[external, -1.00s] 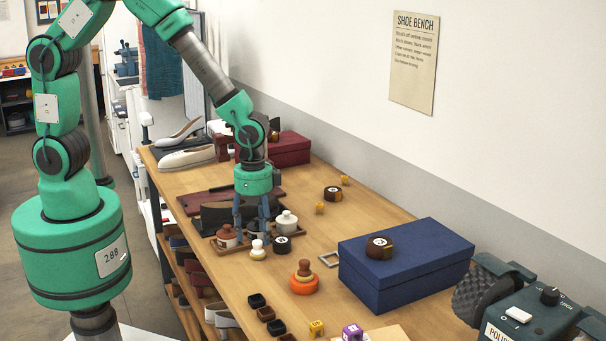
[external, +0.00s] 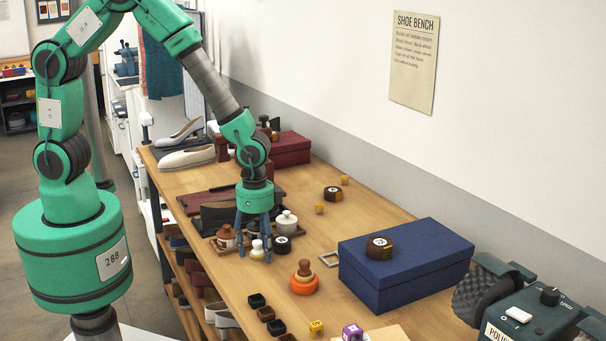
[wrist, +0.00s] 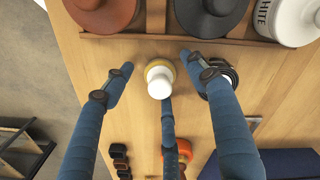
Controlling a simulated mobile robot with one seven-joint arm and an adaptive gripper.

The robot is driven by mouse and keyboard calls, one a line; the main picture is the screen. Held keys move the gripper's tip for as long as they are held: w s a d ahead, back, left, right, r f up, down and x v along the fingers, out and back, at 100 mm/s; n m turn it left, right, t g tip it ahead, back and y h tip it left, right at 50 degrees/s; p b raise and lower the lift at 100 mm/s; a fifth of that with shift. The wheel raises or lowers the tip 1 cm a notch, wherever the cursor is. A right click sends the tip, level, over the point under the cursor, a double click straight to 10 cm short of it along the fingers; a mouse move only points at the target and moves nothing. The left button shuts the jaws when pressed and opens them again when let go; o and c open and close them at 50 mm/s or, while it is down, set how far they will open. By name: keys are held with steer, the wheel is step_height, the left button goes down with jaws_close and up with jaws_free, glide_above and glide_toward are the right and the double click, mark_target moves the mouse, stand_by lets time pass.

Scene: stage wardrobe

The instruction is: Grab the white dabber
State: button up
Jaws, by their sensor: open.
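The white dabber (external: 257,252) stands upright on the bench, with a white knob on a yellowish base. In the wrist view the dabber (wrist: 159,80) sits in the gap between my blue fingers, knob towards the camera. My gripper (external: 253,254) points straight down with its fingers open around the dabber. A third finger lies just below the dabber in the wrist view; whether it touches cannot be told. Nothing is gripped.
A black dabber (external: 282,244) stands close on the right, partly behind a finger in the wrist view. A tray with lidded pots, including a white pot (external: 286,223), is just behind. An orange dabber (external: 304,284) and blue box (external: 400,262) stand nearer right.

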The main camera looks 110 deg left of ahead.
mark_target(257, 241)
steer(key=c, duration=1)
steer(key=shift+r, duration=0.1)
steer(key=shift+r+p, duration=0.95)
steer(key=shift+r, duration=3.95)
